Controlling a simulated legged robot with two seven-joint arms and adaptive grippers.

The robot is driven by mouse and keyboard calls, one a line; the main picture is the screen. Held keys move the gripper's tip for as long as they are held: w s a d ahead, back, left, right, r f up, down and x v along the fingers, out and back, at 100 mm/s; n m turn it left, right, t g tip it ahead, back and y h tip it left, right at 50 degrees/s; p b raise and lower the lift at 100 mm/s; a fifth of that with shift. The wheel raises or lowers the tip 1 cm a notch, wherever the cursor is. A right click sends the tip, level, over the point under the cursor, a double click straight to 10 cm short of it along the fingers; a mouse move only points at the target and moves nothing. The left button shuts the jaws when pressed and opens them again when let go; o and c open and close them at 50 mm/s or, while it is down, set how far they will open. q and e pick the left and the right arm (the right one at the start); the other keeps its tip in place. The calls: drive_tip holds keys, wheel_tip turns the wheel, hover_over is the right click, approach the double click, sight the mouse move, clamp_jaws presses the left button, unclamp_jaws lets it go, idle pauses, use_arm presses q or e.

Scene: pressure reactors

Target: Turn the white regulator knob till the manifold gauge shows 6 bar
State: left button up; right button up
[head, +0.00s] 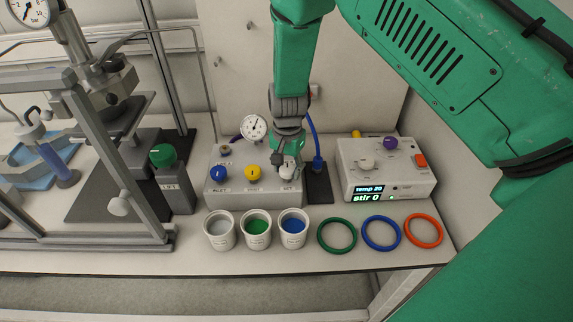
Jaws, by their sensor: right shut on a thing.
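The manifold box (240,190) stands on the bench, with a blue knob (219,174) and a yellow knob (253,172) on its top. The white regulator knob (288,171) is at the box's right end. My right gripper (288,164) comes down from above and is shut on the white knob, hiding part of it. The round manifold gauge (254,127) stands behind the knobs; its dial is too small to read surely. My left gripper is not in view.
A control box (385,178) with a lit display stands to the right. Several cups, including a blue-filled one (293,228), and green (337,250), blue and orange rings lie in front. A reactor frame (110,165) and green-knobbed lift (172,180) stand left.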

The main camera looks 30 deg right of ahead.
sight(287, 168)
drive_tip(key=shift+w+m, duration=0.15)
drive_tip(key=shift+m, duration=0.45)
drive_tip(key=shift+r, duration=0.1)
drive_tip(key=o, duration=1.1)
drive_tip(key=shift+o, duration=0.2)
wheel_tip(287, 168, up, 12)
drive_tip(key=shift+f, duration=0.2)
